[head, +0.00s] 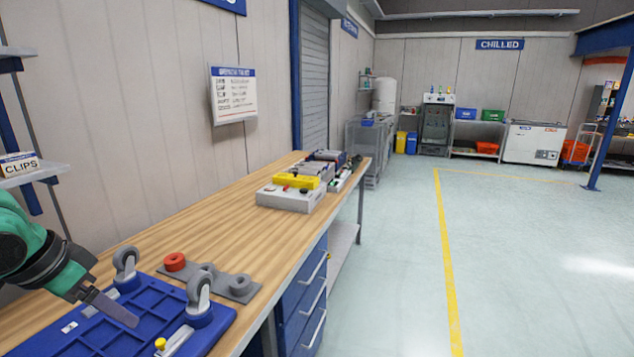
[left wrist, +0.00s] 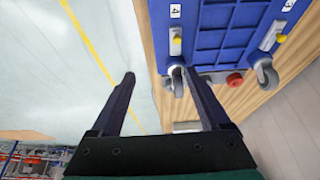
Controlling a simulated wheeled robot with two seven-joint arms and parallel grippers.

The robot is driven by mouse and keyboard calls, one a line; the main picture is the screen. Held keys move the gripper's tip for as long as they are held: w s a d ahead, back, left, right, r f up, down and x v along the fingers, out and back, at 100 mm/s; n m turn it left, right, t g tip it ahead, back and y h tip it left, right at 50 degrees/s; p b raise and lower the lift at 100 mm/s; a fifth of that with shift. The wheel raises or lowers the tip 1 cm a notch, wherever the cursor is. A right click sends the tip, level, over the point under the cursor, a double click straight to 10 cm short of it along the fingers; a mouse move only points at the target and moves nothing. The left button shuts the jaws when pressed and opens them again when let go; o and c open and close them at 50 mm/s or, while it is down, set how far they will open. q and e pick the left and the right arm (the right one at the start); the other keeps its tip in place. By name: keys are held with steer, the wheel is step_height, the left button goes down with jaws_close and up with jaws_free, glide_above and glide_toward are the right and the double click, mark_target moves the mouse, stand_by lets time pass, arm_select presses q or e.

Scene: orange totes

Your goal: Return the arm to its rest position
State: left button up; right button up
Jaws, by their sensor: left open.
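My left arm comes in from the left in the head view, with its gripper (head: 118,309) over the blue dolly (head: 225,322). The gripper is open and empty. My right gripper is in neither view.
A grey holder (head: 235,287) with a red ring (head: 175,262) lies behind the dolly. A grey box with a yellow part (head: 292,195) stands farther along the bench. A shelf with a CLIPS box (head: 20,164) is above my left arm. The floor to the right is clear.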

arm_select(q)
steer(key=d+f+m+h, duration=0.1)
steer(key=d+f+m, duration=0.1)
steer(key=d+f, duration=0.75)
steer(key=d+f+m, duration=0.2)
steer(key=d+f, duration=0.3)
steer(key=f, duration=0.9)
steer(key=s+a+f+n+g+y, duration=0.1)
steer(key=s+a+f+n+y, duration=0.1)
steer(key=s+f+n, duration=0.65)
steer(key=s+f+m+g, duration=0.1)
steer(key=s+f+m, duration=0.15)
steer(key=f, duration=0.95)
steer(key=s+f+m, duration=0.1)
steer(key=s+f, duration=0.2)
steer(key=f, duration=0.9)
steer(key=s+a+f+g, duration=0.1)
steer(key=s+a+f, duration=0.2)
steer(key=s+f, duration=0.8)
steer(key=s, duration=0.3)
steer(key=shift+s, duration=0.4)
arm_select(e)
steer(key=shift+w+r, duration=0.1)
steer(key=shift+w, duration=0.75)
